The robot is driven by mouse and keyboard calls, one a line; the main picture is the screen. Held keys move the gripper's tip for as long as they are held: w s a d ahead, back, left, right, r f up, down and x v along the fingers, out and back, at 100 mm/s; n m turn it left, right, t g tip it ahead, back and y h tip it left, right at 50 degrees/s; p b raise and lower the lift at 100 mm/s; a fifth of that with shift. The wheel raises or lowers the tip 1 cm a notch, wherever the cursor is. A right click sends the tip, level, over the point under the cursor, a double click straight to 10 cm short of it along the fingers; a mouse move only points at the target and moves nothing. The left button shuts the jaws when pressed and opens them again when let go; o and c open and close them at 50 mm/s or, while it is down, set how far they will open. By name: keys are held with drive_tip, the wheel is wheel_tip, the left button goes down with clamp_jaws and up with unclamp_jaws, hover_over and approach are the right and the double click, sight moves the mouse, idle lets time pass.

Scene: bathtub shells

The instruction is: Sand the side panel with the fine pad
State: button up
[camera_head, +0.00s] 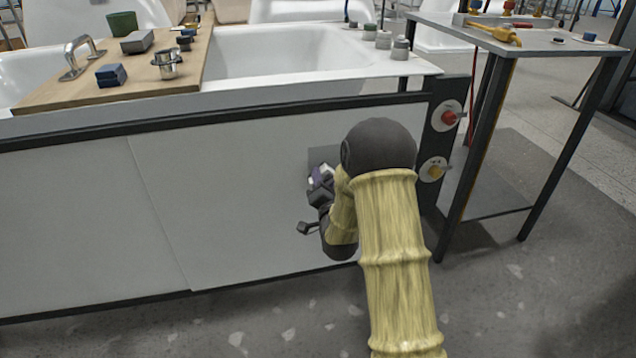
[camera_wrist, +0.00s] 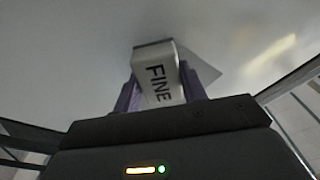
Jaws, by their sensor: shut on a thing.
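My gripper (camera_head: 320,183) is at the right part of the white side panel (camera_head: 235,200), below the tub rim. In the wrist view my gripper (camera_wrist: 160,92) is shut on the fine pad (camera_wrist: 158,82), a pale block marked FINE, between two purple fingers. The pad's far end is at the panel surface (camera_wrist: 220,35); I cannot tell for sure that it touches. In the head view my arm hides part of the panel, and the pad shows only as a small pale bit. A darker grey patch shows on the panel beside my gripper.
A wooden board (camera_head: 85,92) lies across the tub (camera_head: 285,55), holding a dark blue block (camera_head: 111,75), a grey block (camera_head: 137,42) and a metal cup (camera_head: 168,64). A red button (camera_head: 449,118) and yellow knob (camera_head: 434,171) sit right of my arm. A side table (camera_head: 540,45) stands at right.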

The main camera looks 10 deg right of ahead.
drive_tip(key=shift+w+r, duration=0.1)
drive_tip(key=shift+w, duration=0.05)
idle(0.4)
drive_tip(key=shift+a, duration=0.15)
drive_tip(key=shift+a, duration=0.55)
drive_tip(key=shift+a+b, duration=0.45)
drive_tip(key=shift+a, duration=0.95)
drive_tip(key=shift+s+d, duration=0.1)
drive_tip(key=shift+s, duration=0.1)
drive_tip(key=b, duration=0.2)
approach(308, 174)
drive_tip(key=shift+w+d+r, duration=0.15)
drive_tip(key=shift+d+r, duration=0.05)
drive_tip(key=shift+r, duration=0.15)
